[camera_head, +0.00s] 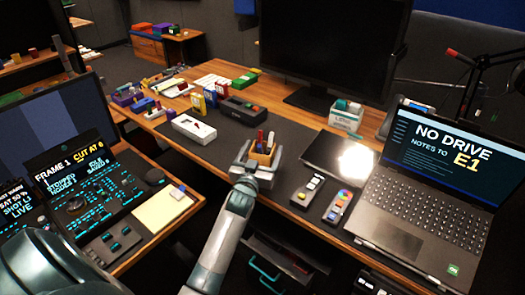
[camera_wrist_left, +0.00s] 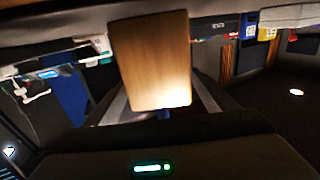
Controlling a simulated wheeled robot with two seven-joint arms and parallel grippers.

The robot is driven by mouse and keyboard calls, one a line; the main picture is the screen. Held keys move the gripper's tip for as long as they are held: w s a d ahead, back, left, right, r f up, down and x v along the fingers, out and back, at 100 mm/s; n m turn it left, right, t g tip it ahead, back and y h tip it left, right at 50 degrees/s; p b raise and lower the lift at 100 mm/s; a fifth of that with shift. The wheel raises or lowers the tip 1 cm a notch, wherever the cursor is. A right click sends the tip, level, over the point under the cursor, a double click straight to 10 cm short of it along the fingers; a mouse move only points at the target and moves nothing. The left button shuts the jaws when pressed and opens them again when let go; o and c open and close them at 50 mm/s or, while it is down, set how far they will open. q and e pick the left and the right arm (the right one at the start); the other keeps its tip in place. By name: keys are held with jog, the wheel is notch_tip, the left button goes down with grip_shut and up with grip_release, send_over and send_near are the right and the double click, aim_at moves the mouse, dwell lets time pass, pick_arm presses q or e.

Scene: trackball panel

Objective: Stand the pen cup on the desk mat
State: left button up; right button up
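The pen cup (camera_head: 261,157) is a small light-wood box with a red pen and other pens standing in it. My left gripper (camera_head: 259,162) has one finger on either side of it and appears closed on it. In the left wrist view the cup's wooden face (camera_wrist_left: 152,58) fills the space between the fingers. The desk mat (camera_head: 297,136) is a dark strip along the desk. The cup appears over the mat's front part, upright or nearly so; I cannot tell whether its base touches the mat. My right gripper is not in view.
A black tablet (camera_head: 340,156), a remote (camera_head: 307,190) and a pad with coloured buttons (camera_head: 338,206) lie right of the cup. A laptop (camera_head: 425,210) stands further right. A white box (camera_head: 194,127) lies left. Bare mat shows behind the cup.

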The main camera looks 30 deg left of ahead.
pick_arm(q)
jog(key=shift+r, duration=0.1)
jog(key=shift+s+d, duration=0.15)
jog(key=shift+s, duration=0.3)
jog(key=b+v, duration=0.2)
jog(key=v, duration=0.9)
jog(key=shift+b, duration=0.4)
jog(key=shift+r, duration=0.1)
